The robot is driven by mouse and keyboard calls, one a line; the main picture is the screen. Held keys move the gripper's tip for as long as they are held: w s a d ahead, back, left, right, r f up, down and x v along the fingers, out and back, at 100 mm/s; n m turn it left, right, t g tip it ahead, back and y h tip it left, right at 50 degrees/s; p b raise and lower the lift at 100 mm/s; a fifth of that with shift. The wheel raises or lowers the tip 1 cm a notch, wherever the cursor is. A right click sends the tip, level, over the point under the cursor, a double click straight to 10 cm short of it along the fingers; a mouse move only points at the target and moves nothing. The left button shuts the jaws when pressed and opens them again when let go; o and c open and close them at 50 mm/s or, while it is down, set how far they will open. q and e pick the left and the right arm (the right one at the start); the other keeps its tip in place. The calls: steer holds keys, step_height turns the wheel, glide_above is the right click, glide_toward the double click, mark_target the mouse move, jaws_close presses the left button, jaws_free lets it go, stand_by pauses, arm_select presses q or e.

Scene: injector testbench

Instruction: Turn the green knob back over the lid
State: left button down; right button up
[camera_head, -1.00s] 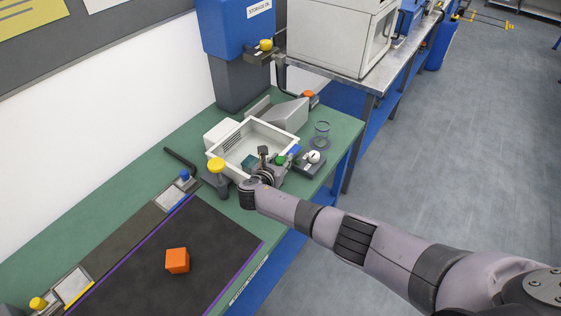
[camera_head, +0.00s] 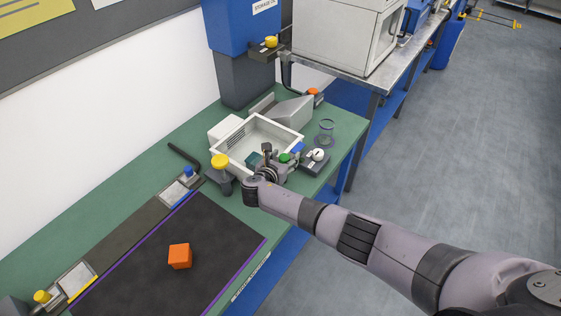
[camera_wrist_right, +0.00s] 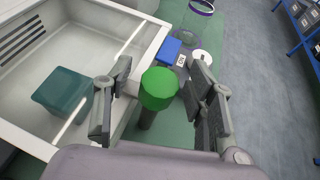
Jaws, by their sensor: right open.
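The green knob (camera_head: 285,157) sits at the near right side of a white open-looking box (camera_head: 221,158) on the green bench. In the right wrist view, the knob (camera_wrist_right: 158,88) is a round green cap on a short grey stem, with a pale arm leading left towards the box rim. My right gripper (camera_wrist_right: 160,80) is open, with one finger left of the knob and the other right of it; gaps show on both sides. My left gripper is not in view.
A teal block (camera_wrist_right: 63,92) shows inside the box. A blue block (camera_wrist_right: 170,48) and a white round button (camera_head: 318,155) are close beyond the knob. A yellow knob (camera_head: 220,161) stands left of the gripper. An orange cube (camera_head: 179,256) lies on the black mat.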

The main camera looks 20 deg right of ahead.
steer(key=v, duration=1.2)
